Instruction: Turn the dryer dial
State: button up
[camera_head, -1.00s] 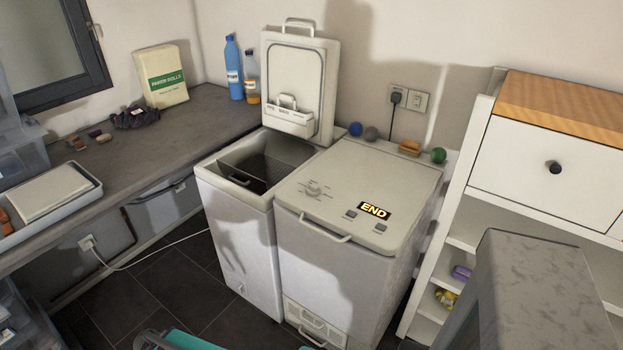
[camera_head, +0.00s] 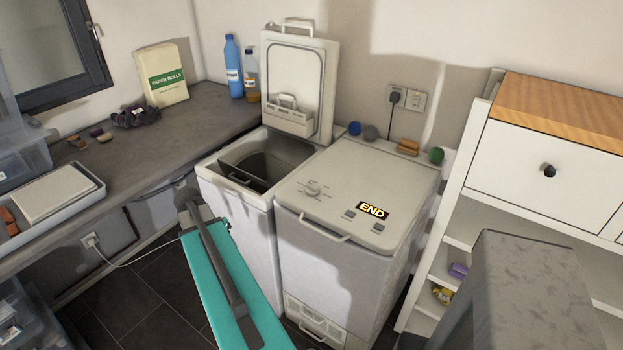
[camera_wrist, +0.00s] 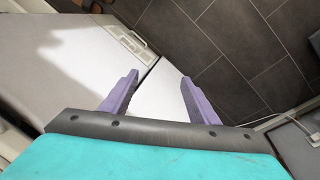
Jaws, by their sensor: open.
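The closed white toploader on the right (camera_head: 345,245) has a round dial (camera_head: 313,187) at the left of its lid, with markings around it. A lit END display (camera_head: 373,211) and two small buttons sit to the right of the dial. Its vent grille (camera_wrist: 126,38) shows in the wrist view. My teal arm is in front of the machines in the head view, where my fingers cannot be made out. In the wrist view, my gripper (camera_wrist: 160,78) has its two purple fingers apart with nothing between them, facing the machine fronts and floor. The dial is out of the wrist view.
The left toploader (camera_head: 240,205) stands close beside it with its lid (camera_head: 296,85) raised. A sponge and several balls lie behind the right machine. A counter (camera_head: 150,150) runs along the left. White shelves (camera_head: 460,230) and a grey block (camera_head: 530,270) stand at the right.

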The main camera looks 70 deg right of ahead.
jog(key=s+d+r+m+h+p, duration=0.1)
jog(key=s+d+r+m, duration=0.5)
jog(key=d+r, duration=0.75)
jog(key=m+h+p, duration=0.1)
jog(key=m, duration=0.3)
send_near(313, 185)
jog(key=a+v, duration=0.1)
jog(key=v, duration=0.5)
jog(key=shift+w+d, duration=0.2)
jog(key=shift+w, duration=0.05)
jog(key=shift+f, duration=0.15)
jog(key=shift+s+p+x, duration=0.1)
jog(key=shift+p+x, duration=0.95)
jog(key=shift+x, duration=2.35)
jog(key=shift+s+p+x, duration=0.15)
jog(key=shift+p+x, duration=0.9)
jog(key=shift+x, duration=2.3)
jog(key=shift+d, duration=0.2)
